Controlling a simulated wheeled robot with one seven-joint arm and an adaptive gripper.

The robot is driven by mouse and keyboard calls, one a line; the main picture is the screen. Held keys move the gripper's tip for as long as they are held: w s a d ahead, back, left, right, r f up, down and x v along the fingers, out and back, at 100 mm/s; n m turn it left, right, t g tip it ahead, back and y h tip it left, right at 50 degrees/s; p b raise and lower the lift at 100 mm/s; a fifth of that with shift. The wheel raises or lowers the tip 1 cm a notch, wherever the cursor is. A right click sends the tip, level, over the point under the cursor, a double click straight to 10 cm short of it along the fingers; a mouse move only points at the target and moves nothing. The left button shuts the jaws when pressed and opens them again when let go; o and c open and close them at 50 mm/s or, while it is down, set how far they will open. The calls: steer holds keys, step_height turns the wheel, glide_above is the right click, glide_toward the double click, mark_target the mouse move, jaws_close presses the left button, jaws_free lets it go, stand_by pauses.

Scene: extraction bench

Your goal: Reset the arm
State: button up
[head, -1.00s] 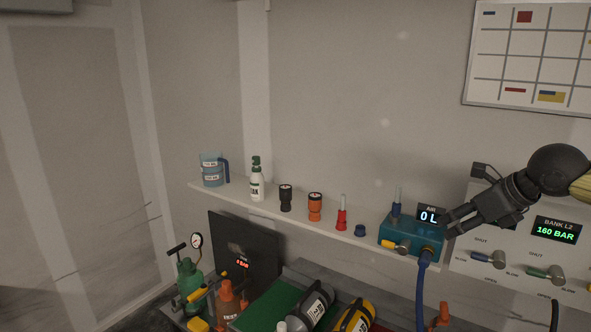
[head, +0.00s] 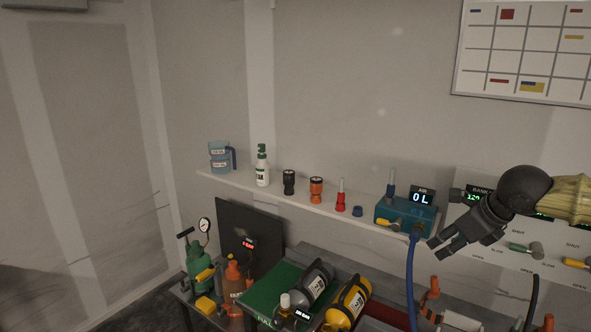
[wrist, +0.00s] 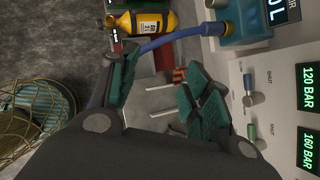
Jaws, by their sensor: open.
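My gripper (head: 449,247) is at the right of the head view, in front of the valve panel (head: 470,222), just right of the blue air box (head: 397,216) and its blue hose. Its dark fingers point down and left, open, with nothing seen between them. In the wrist view my gripper (wrist: 165,92) shows spread teal finger pads with an empty gap. The panel's green displays (wrist: 309,88) show at the right of that view, reading 120 BAR and 160 BAR. In the head view my wrist partly hides the panel displays.
A shelf (head: 330,213) holds jugs, a white bottle (head: 262,168), torches and the air box. Below, a grey cylinder (head: 312,285) and a yellow cylinder (head: 350,303) lie on the bench. A green pump (head: 200,262) stands left. A wire-caged object (wrist: 35,115) shows in the wrist view.

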steer(key=s+a+f+n+h+b, duration=0.1)
steer(key=f+n, duration=0.1)
steer(key=f, duration=0.6)
steer(key=s+a+f+n+g+h+b, duration=0.1)
steer(key=f+n+h, duration=0.15)
steer(key=f, duration=0.55)
steer(key=s+a+f+n+h+b, duration=0.1)
steer(key=f+n+b, duration=0.15)
steer(key=f, duration=0.55)
steer(key=s+a+f+n+b, duration=0.1)
steer(key=s+f+n, duration=0.2)
steer(key=f, duration=0.3)
steer(key=s+a+f+n+g+b, duration=0.1)
steer(key=s+a+f+n, duration=0.15)
steer(key=f, duration=0.45)
steer(key=s+a+f+n+b, duration=0.1)
steer(key=s+f+n, duration=0.25)
steer(key=f, duration=0.25)
steer(key=s+a+f+n+g+y+b, duration=0.1)
steer(key=s+a+f+n+g+b, duration=0.1)
steer(key=s+f+n, duration=0.4)
steer(key=s+a+f+n+g+y+b, duration=0.1)
steer(key=s+f+n, duration=0.5)
steer(key=s+f, duration=0.8)
steer(key=s+a+g+b, duration=0.1)
steer(key=s+a, duration=0.1)
steer(key=s, duration=0.5)
steer(key=shift+n+g, duration=0.3)
steer(key=shift+n, duration=0.1)
